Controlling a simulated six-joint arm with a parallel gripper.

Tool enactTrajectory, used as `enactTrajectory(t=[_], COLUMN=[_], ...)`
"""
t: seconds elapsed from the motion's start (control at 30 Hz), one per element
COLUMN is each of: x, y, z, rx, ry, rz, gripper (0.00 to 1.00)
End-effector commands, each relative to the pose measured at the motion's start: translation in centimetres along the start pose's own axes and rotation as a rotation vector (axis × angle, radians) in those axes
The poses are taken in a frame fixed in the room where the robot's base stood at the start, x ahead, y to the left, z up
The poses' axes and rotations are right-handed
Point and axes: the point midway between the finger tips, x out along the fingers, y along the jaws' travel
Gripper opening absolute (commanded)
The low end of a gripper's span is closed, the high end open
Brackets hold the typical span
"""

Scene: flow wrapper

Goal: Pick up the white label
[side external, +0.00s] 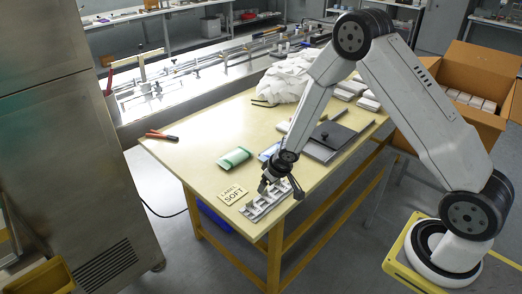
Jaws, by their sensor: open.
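My gripper (279,188) points down, open, over a grey slotted holder (256,213) at the near corner of the wooden table. It hides part of the holder, and I cannot tell whether the fingers touch anything. A cream card (232,194) with the printed words "LABEL SOFT" lies flat just left of the holder. Small pale pieces show in the holder, but they are too small to tell whether one is a white label.
On the table (205,143) are a green-and-white packet (235,157), red-handled pliers (161,135), a dark grey plate (333,134) and a crumpled white cloth (285,79). A cardboard box (480,72) stands at the right. The table's left middle is clear.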

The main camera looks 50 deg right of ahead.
Motion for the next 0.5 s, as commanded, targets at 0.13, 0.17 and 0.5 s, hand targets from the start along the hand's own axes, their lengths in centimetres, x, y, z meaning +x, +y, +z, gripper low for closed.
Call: enactTrajectory(t=[0.13, 0.17, 0.5], x=[1.2, 1.5, 3.7], y=[-0.1, -0.2, -0.2], z=[0.0, 0.0, 0.0], rx=[-0.001, 0.0, -0.001], ry=[-0.002, -0.002, 0.0], rz=[-0.001, 0.0, 0.0], gripper=[0.82, 0.82, 0.82])
